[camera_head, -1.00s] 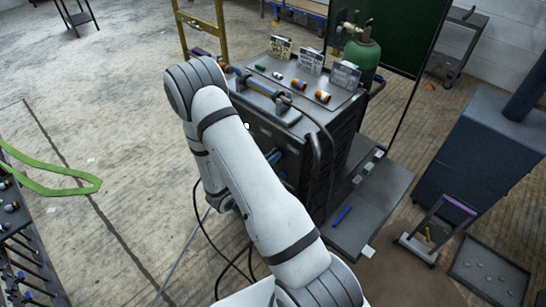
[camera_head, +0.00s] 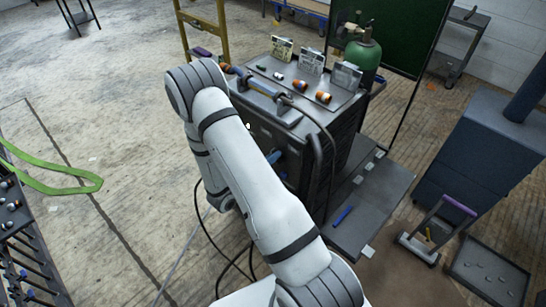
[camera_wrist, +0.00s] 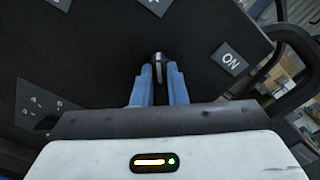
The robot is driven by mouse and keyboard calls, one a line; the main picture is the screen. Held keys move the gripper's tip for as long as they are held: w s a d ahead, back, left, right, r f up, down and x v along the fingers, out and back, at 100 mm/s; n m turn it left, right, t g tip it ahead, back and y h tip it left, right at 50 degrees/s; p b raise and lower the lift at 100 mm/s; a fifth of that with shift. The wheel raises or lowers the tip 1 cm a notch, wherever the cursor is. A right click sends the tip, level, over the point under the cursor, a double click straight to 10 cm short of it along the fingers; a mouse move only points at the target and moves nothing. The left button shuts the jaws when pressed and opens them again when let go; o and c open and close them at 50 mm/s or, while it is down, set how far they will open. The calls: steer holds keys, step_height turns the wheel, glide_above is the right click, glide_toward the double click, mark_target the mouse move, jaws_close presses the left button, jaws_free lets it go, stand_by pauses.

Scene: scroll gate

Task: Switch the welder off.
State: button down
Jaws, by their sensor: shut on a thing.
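The welder (camera_head: 322,112) is a dark cabinet in the middle of the head view, with my arm in front of its left side. In the wrist view its black front panel (camera_wrist: 95,65) fills most of the picture. A small metal switch lever (camera_wrist: 158,56) sticks out from the panel. My gripper (camera_wrist: 158,70) has its blue fingers closed on this lever, one on each side. A tilted "ON" label (camera_wrist: 230,60) is on the panel to the right of the lever. In the head view my arm mostly hides the gripper and switch.
A green gas cylinder (camera_head: 363,53) stands behind. A dark blue cabinet (camera_head: 478,155) is at right. Open floor lies to the left.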

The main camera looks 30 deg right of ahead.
steer(key=shift+w+a, duration=0.1)
steer(key=shift+a, duration=0.05)
steer(key=c, duration=1.6)
jaws_free()
steer(key=shift+o, duration=0.7)
steer(key=b+v, duration=0.2)
steer(key=v, duration=0.5)
steer(key=shift+s+a, duration=0.2)
steer(key=shift+a, duration=0.15)
